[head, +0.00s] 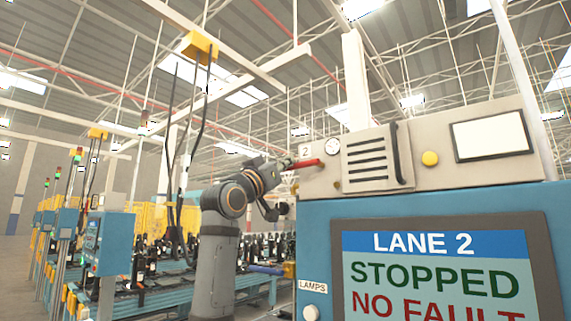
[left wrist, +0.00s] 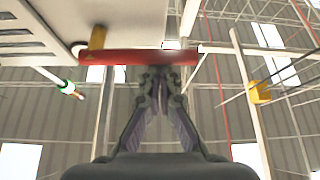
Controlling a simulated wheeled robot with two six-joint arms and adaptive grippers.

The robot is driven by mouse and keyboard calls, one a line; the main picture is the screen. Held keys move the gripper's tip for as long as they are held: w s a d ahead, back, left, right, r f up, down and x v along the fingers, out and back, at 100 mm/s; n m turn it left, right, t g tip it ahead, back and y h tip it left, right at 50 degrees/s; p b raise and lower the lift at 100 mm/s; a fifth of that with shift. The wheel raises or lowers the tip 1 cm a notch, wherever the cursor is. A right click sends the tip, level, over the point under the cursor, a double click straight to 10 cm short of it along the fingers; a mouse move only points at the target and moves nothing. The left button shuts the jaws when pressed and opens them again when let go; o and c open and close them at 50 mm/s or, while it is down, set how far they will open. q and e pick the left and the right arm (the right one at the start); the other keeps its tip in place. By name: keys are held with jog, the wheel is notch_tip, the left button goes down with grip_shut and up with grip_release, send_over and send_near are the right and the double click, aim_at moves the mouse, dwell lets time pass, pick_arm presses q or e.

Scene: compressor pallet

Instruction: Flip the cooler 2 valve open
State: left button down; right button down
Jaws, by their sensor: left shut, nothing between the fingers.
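The cooler 2 valve shows as a red lever handle (head: 306,163) at the left end of the grey cabinet, below a small "2" label (head: 305,150). It lies nearly level in the head view. In the left wrist view the red handle (left wrist: 138,57) runs across the picture, with a brass stem (left wrist: 97,39) near its left end. My left gripper (head: 286,164) is shut and empty at the handle's left end. In the wrist view its closed fingertips (left wrist: 161,75) overlap the handle's lower edge; I cannot tell whether they touch. My right gripper is not in view.
The grey cabinet (head: 435,170) has a round gauge (head: 332,146), a vent with a dark handle, and a yellow button (head: 430,158). Below it a blue panel holds a screen (head: 435,275) reading "LANE 2 STOPPED NO FAULT". A conveyor line with dark bottles stands behind my arm.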

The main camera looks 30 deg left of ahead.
pick_arm(q)
jog(key=shift+f, duration=0.1)
jog(key=shift+s+d+f+n+g+y+b, duration=0.1)
jog(key=shift+d+f+n+g+y+b, duration=1.1)
jog(key=shift+n, duration=2.2)
jog(key=shift+s+d+f+n+g+y+b, duration=0.2)
jog(key=shift+d+f+n+g+y, duration=0.7)
jog(key=shift+n+y, duration=1.7)
jog(key=shift+w+d+f+n+g+y+b, duration=0.1)
jog(key=shift+d+f+n+g+y+b, duration=0.95)
jog(key=shift+n, duration=3.15)
jog(key=shift+a+f+h, duration=0.15)
jog(key=shift+f+h, duration=0.2)
jog(key=shift+f, duration=0.05)
jog(key=shift+p, duration=0.3)
